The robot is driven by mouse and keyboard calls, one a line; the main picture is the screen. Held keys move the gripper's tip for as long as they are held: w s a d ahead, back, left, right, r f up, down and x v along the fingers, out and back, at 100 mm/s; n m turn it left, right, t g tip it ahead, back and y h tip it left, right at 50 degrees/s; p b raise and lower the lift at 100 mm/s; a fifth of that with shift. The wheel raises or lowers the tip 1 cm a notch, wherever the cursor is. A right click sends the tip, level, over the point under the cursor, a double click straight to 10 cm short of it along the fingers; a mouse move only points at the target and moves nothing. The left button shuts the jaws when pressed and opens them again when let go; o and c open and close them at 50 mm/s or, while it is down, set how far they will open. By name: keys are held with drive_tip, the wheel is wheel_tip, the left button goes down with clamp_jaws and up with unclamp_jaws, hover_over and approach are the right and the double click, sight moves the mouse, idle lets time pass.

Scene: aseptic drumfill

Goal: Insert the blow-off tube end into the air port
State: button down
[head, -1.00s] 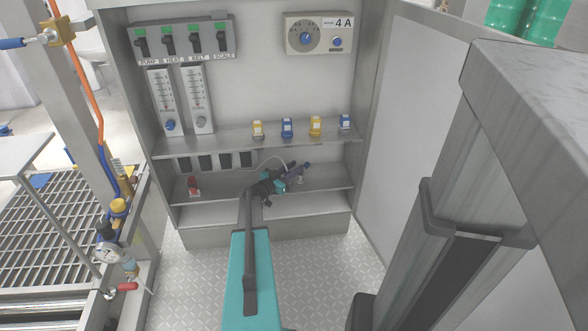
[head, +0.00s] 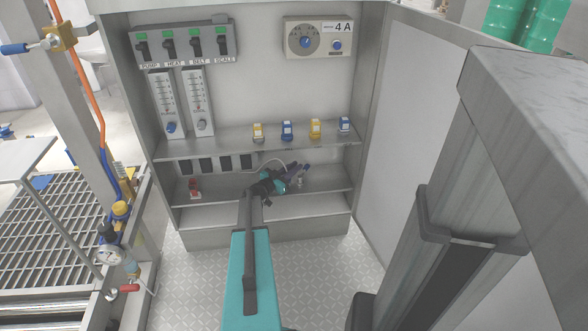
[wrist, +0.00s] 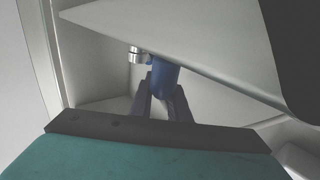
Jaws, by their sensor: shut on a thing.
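My gripper (wrist: 163,103) is shut on a dark blue, rounded piece (wrist: 166,80) that looks like the blow-off tube end. In the head view my gripper (head: 299,172) is small, low inside the open cabinet, just above the lower shelf. A thin pale tube (head: 272,161) curves behind it. A small metal fitting (wrist: 136,56) shows left of the blue piece in the wrist view, partly cut off by a shelf edge; it may be the air port. I cannot tell whether the fitting and the blue piece touch. The tip of the blue piece is hidden under the shelf.
The upper shelf (head: 230,141) carries several yellow and blue devices (head: 287,130) just above my gripper. A red-topped item (head: 195,188) stands at the left of the lower shelf (head: 225,195). Dark outlets (head: 205,164) line the back wall. The open door (head: 410,130) bounds the right.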

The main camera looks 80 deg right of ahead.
drive_tip(key=shift+f, duration=0.25)
drive_tip(key=c, duration=1.6)
unclamp_jaws()
drive_tip(key=shift+p+v, duration=0.4)
drive_tip(key=shift+v, duration=0.5)
drive_tip(key=p+v, duration=0.2)
drive_tip(key=v, duration=1)
drive_tip(key=shift+r, duration=0.1)
